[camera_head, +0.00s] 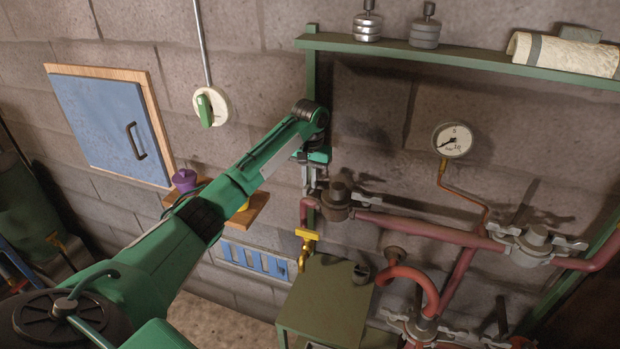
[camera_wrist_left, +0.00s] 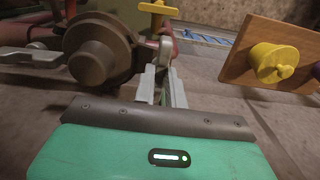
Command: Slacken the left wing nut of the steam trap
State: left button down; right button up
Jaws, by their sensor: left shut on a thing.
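The steam trap (camera_head: 337,200) is a dark round-capped body on the pink pipe, below the wall shelf. It fills the upper left of the left wrist view (camera_wrist_left: 97,55). My left gripper (camera_head: 311,187) is at the trap's left side, pointing down. In the left wrist view its two grey fingers (camera_wrist_left: 164,80) are closed on a small silver-grey piece, the left wing nut (camera_wrist_left: 167,47), beside the trap body. In the head view the gripper largely hides this nut. The wing nut on the trap's other side (camera_head: 367,198) shows free. My right gripper is out of view.
A pressure gauge (camera_head: 452,140) and a second silver fitting (camera_head: 532,245) are to the right. A yellow valve handle (camera_head: 307,236) is just below the gripper. A small wooden shelf (camera_head: 258,208) with a yellow thing is to the left. A green box (camera_head: 325,300) stands below.

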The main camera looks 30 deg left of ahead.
pick_arm(q)
jog(key=shift+w+r+n, duration=0.1)
jog(key=shift+r+n, duration=0.1)
jog(key=shift+n, duration=0.2)
jog(key=c, duration=1.5)
grip_release()
jog(key=shift+o, duration=0.2)
jog(key=shift+f, duration=0.1)
jog(key=shift+r+b, duration=0.4)
notch_tip(320, 180, up, 5)
jog(key=shift+r+b, duration=0.15)
jog(key=shift+b, duration=0.25)
jog(key=shift+r, duration=0.75)
